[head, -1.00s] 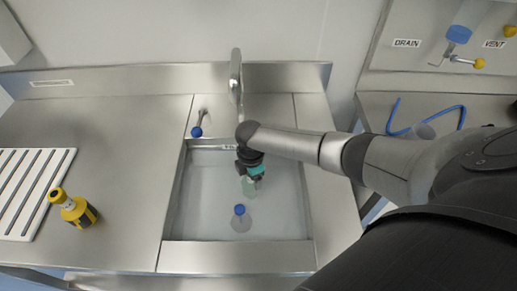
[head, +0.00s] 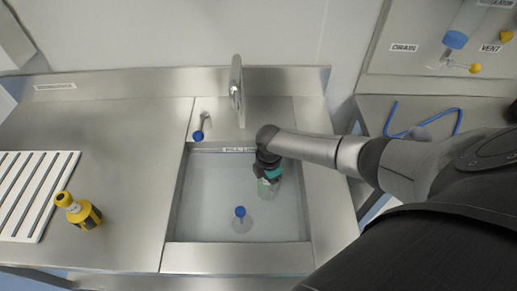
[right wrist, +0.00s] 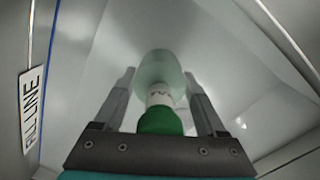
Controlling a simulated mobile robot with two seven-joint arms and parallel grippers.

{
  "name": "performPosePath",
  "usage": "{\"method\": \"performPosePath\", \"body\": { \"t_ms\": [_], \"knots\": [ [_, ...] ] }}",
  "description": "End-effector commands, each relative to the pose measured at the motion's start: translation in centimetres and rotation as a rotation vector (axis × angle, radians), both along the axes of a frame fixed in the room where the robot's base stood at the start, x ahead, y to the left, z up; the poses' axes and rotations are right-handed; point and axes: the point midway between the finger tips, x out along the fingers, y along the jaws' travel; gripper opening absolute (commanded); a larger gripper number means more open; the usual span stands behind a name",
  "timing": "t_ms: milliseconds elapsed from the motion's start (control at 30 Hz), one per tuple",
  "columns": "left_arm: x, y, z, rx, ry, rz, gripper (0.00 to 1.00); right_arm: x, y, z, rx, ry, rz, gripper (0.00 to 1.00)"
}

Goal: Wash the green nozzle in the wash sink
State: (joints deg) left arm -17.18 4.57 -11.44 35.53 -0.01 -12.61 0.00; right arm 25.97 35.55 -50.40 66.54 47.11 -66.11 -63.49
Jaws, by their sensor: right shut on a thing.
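My right gripper (head: 267,174) is over the right part of the wash sink (head: 210,200). It is shut on the green nozzle (head: 268,190), which shows pale green below the fingers. In the right wrist view the nozzle has a dark green end (right wrist: 160,122), a white band and a wide translucent pale green part, between the two fingers of my right gripper (right wrist: 160,92). The sink holds what looks like cloudy liquid; I cannot tell how deep the nozzle sits in it. My left gripper is not in view.
A clear flask with a blue cap (head: 240,211) stands in the sink, left of and nearer than the nozzle. A tap (head: 236,85) and a blue-knobbed lever (head: 198,134) are behind.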

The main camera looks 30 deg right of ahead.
Motion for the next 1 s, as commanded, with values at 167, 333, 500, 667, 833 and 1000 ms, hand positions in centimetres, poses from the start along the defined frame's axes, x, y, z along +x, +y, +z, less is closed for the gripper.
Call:
{"method": "performPosePath", "body": {
  "t_ms": [167, 333, 500, 667, 833, 1000],
  "knots": [
    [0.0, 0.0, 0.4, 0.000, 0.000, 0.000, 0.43, -0.5, -0.8, 0.1, 0.000, 0.000, -0.001, 0.12],
    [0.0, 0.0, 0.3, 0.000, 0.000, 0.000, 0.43, -0.3, -0.6, 0.0, 0.001, -0.002, 0.000, 0.12],
    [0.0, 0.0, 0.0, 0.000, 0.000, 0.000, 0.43, 0.4, 0.5, 0.0, 0.003, -0.003, 0.002, 0.12],
    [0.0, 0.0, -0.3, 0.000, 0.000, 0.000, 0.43, 1.1, 1.7, 0.0, 0.002, -0.002, 0.000, 0.12],
    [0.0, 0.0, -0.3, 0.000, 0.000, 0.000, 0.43, 1.4, 2.1, 0.0, 0.000, -0.001, -0.001, 0.12],
    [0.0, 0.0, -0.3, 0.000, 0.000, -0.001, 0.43, 1.3, 2.1, 0.0, 0.000, -0.001, -0.001, 0.12]
  ]
}}
